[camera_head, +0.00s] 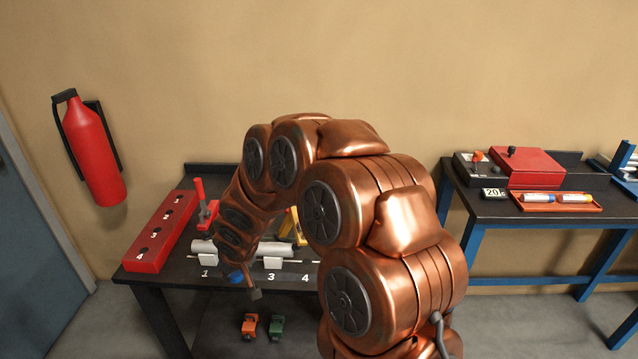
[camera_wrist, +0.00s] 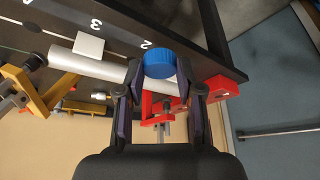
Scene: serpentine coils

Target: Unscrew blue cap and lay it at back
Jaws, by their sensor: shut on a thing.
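The blue cap (camera_wrist: 160,65) is between my fingertips in the wrist view. My gripper (camera_wrist: 160,74) is shut on it, with one finger on each side. In the head view the blue cap (camera_head: 236,278) shows at the front edge of the dark bench (camera_head: 172,276), beside the end of my gripper (camera_head: 246,287), between the marks 1 and 3. A grey cylinder (camera_wrist: 88,65) lies behind the cap in the wrist view. I cannot tell whether the cap is still threaded onto anything. My arm hides part of the bench.
A red box (camera_head: 150,252) with numbered holes stands at the bench's left. A red clamp (camera_head: 204,215) and a yellow clamp (camera_head: 292,226) stand near the back. A white block (camera_wrist: 88,46) is beside mark 3. Orange (camera_head: 250,325) and green (camera_head: 277,325) toys are below.

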